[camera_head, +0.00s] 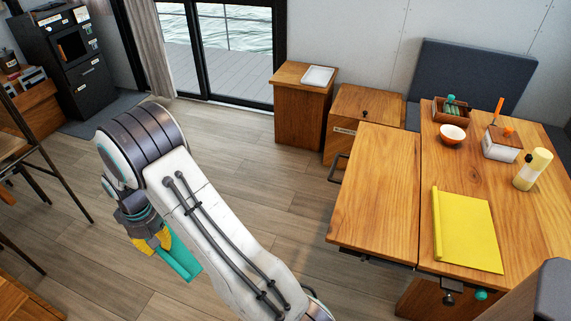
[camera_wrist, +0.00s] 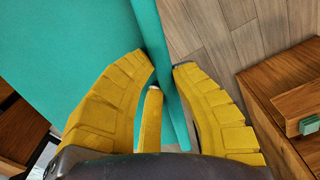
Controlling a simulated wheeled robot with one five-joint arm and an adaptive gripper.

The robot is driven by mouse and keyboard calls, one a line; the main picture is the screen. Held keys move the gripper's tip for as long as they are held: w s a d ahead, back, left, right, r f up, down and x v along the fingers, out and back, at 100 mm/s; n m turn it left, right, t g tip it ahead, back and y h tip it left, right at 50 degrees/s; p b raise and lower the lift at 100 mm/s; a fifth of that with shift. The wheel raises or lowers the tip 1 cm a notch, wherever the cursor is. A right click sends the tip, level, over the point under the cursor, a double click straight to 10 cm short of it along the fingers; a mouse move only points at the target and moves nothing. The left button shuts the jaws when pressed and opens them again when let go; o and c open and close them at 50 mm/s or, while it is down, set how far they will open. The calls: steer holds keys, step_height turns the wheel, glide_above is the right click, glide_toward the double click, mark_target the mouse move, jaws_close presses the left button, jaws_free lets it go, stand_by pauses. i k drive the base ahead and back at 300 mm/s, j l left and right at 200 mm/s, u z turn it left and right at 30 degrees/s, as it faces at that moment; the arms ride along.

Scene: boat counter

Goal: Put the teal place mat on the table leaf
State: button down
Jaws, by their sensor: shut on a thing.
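The teal place mat (camera_head: 182,262) hangs from my gripper (camera_head: 153,240) at the left of the head view, above the floor. In the wrist view the mat (camera_wrist: 70,60) fills the upper left, and its rolled or folded edge lies between the yellow fingers of my gripper (camera_wrist: 164,66). The gripper is shut on that edge. The table leaf (camera_head: 375,185) is the bare wooden panel on the left side of the table, level with it. My gripper is well to the left of the leaf, apart from it. Part of the mat is hidden behind my arm in the head view.
A wooden cabinet (camera_head: 302,108) stands behind. Open floor (camera_head: 275,190) lies between my arm and the leaf.

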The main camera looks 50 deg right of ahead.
mark_target(383, 176)
steer(key=i+z, duration=0.25)
steer(key=i, duration=0.2)
steer(key=i+j+z, duration=0.2)
steer(key=i, duration=0.2)
steer(key=i+j+z, duration=0.1)
steer(key=i+z, duration=0.15)
steer(key=i, duration=0.2)
steer(key=i+z, duration=0.85)
steer(key=i+j+z, duration=0.15)
steer(key=i+z, duration=0.25)
steer(key=i+l+z, duration=0.45)
steer(key=z, duration=0.25)
steer(key=i+z, duration=0.35)
steer(key=i+l, duration=0.1)
steer(key=l, duration=0.25)
